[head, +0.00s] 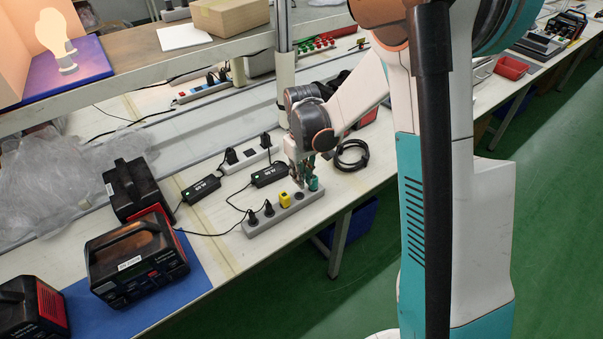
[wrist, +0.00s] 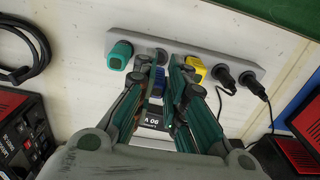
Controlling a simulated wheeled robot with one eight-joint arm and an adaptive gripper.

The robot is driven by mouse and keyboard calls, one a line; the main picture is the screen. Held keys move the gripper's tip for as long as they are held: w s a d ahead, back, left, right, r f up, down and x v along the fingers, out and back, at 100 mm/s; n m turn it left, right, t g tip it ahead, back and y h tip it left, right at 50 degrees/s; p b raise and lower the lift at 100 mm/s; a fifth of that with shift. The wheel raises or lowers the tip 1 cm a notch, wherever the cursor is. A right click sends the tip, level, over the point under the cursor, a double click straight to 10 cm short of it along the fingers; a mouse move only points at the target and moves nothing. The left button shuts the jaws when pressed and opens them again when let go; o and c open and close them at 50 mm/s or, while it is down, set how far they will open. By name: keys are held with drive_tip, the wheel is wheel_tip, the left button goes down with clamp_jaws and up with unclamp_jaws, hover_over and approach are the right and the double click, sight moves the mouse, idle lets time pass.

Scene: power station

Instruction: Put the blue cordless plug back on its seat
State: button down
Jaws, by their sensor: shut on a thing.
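My gripper (head: 302,178) is over the far end of a grey power strip (head: 268,217) on the bench. In the wrist view, my gripper (wrist: 163,62) is shut on the blue plug (wrist: 157,83), of which only a small part shows between the fingers. The strip (wrist: 225,60) also shows there. A free socket (wrist: 158,53) lies between a teal plug (wrist: 119,56) and a yellow plug (wrist: 194,70), close to the fingertips. In the head view the blue plug is hidden by my gripper. I cannot tell how high it is above the strip.
Two black plugs with cords (head: 261,211) sit in the strip's near end. Black adapters (head: 270,175) lie behind it. A coiled black cable (head: 350,155) lies to the right. Black-and-red devices (head: 135,259) stand to the left. The bench's front edge is close to the strip.

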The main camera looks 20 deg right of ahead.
drive_tip(key=shift+f+b, duration=1.6)
drive_tip(key=shift+f, duration=0.9)
drive_tip(key=c, duration=1.6)
unclamp_jaws()
drive_tip(key=shift+o, duration=0.2)
wheel_tip(320, 180, up, 12)
drive_tip(key=s+r+m+t, duration=0.1)
drive_tip(key=s+r+t, duration=0.2)
drive_tip(key=s, duration=0.8)
drive_tip(key=s+r+m+t, duration=0.2)
drive_tip(key=s+r+t, duration=0.2)
drive_tip(key=s, duration=0.6)
wheel_tip(320, 180, up, 2)
drive_tip(key=shift+s+a+r+m, duration=0.1)
drive_tip(key=shift+s+a+m, duration=0.1)
drive_tip(key=shift+s+m, duration=0.15)
